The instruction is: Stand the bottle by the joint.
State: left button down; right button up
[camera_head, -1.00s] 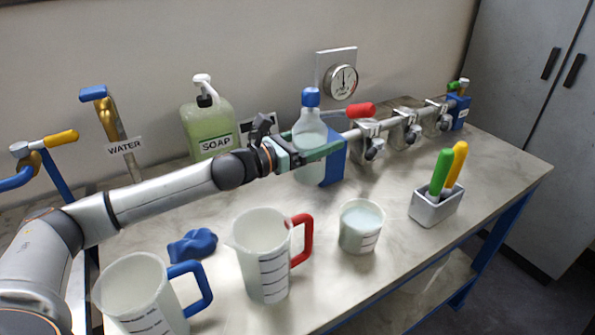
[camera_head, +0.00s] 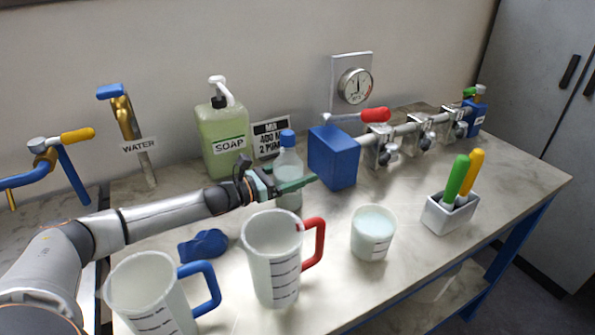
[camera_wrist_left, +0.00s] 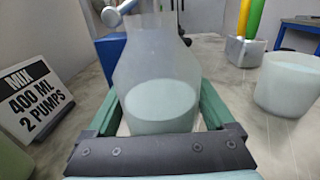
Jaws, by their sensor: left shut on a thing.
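My left gripper (camera_head: 283,187) is shut on a clear bottle with a blue cap (camera_head: 288,168). The bottle is upright, left of the blue block at the pipe's near end. In the left wrist view the bottle (camera_wrist_left: 158,75) stands between the green fingers, with pale liquid inside. Its base is low near the bench top; I cannot tell whether it touches. The pipe run has several flanged, clamped joints (camera_head: 378,146), to the right of the bottle. My right gripper is not in view.
The blue block (camera_head: 333,157) and red-handled lever (camera_head: 374,115) are beside the bottle. A soap bottle (camera_head: 222,140) and mix sign (camera_head: 270,135) stand behind.

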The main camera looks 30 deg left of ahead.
pick_arm(q)
jog(key=shift+r, duration=0.15)
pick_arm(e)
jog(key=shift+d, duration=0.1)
pick_arm(q)
jog(key=shift+f, duration=0.2)
jog(key=shift+c, duration=0.6)
grip_release()
jog(key=shift+o, duration=0.6)
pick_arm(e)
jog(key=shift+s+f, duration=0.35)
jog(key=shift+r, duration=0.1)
